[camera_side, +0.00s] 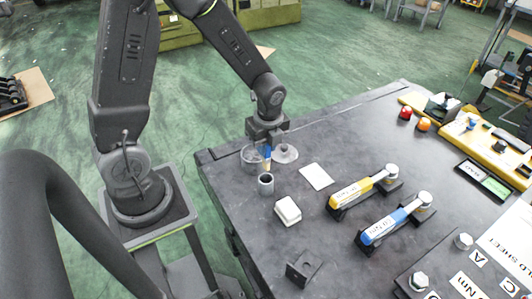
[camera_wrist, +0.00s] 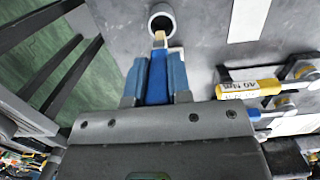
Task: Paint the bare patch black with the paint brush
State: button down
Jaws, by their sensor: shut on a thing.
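My gripper (camera_side: 267,150) is shut on a blue paint brush (camera_side: 267,157) above the left part of the dark table. In the wrist view, the fingers of my gripper (camera_wrist: 157,72) clasp the blue brush handle (camera_wrist: 157,80), and its pale tip points toward a grey cup. The grey cup (camera_side: 265,184) stands upright just below the brush; it also shows in the wrist view (camera_wrist: 162,18). I cannot tell whether the tip touches the cup. A flat white patch (camera_side: 316,176) lies right of the cup; a pale strip (camera_wrist: 248,18) in the wrist view looks like it.
A white block (camera_side: 287,211) sits in front of the cup. A yellow-handled tool (camera_side: 357,192) and a blue-handled tool (camera_side: 389,226) rest in holders to the right. A dark bracket (camera_side: 304,268) is near the front. The table behind the white patch is clear.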

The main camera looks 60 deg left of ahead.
jog(key=w+a+r, duration=0.1)
jog(key=w+a, duration=0.1)
jog(key=a, duration=0.9)
jog(key=shift+f, duration=2.85)
jog(key=shift+f, duration=0.6)
notch_tip(320, 180, up, 7)
dwell(0.7)
